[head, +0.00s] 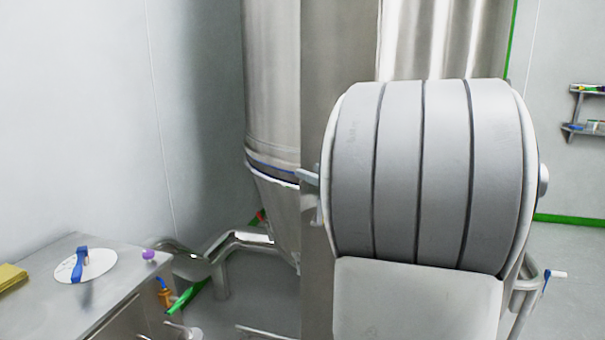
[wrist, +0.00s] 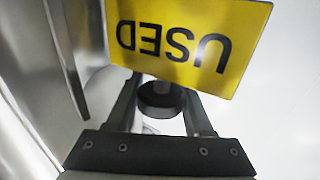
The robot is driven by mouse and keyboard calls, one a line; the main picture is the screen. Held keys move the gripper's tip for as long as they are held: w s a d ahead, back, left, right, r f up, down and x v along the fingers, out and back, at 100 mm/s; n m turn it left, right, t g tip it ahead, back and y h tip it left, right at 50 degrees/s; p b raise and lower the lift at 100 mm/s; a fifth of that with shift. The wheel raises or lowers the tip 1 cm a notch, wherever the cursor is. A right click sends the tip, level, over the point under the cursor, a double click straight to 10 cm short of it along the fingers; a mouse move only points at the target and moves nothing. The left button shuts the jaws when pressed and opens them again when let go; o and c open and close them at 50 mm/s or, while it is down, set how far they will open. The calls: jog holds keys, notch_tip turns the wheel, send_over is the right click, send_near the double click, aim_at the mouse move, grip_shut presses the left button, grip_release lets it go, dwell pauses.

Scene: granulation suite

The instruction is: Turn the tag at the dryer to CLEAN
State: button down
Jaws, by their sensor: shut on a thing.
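The yellow tag (wrist: 195,35) fills the upper middle of the wrist view. Its black word USED reads upside down there, and the tag is slightly tilted. My gripper (wrist: 160,92) reaches up to the tag's lower edge, its two fingers on either side of a dark round piece (wrist: 160,99). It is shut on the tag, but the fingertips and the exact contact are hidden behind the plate. In the head view a tall steel vessel (head: 270,80), seemingly the dryer, stands behind my arm. The tag and gripper do not show there.
A steel bench (head: 110,290) stands at the lower left, with a white disc (head: 103,267), a purple knob (head: 149,254) and a yellow cloth (head: 11,277). Bent steel pipes (head: 225,245) run beside it near the floor. Wall shelves (head: 585,130) are at far right.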

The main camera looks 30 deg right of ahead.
jog(key=c, duration=0.6)
grip_release()
jog(key=s+d, duration=0.1)
jog(key=s, duration=0.4)
jog(key=s+d+p, duration=0.1)
jog(key=s, duration=0.5)
jog(key=s+d+p, duration=0.1)
jog(key=s, duration=0.5)
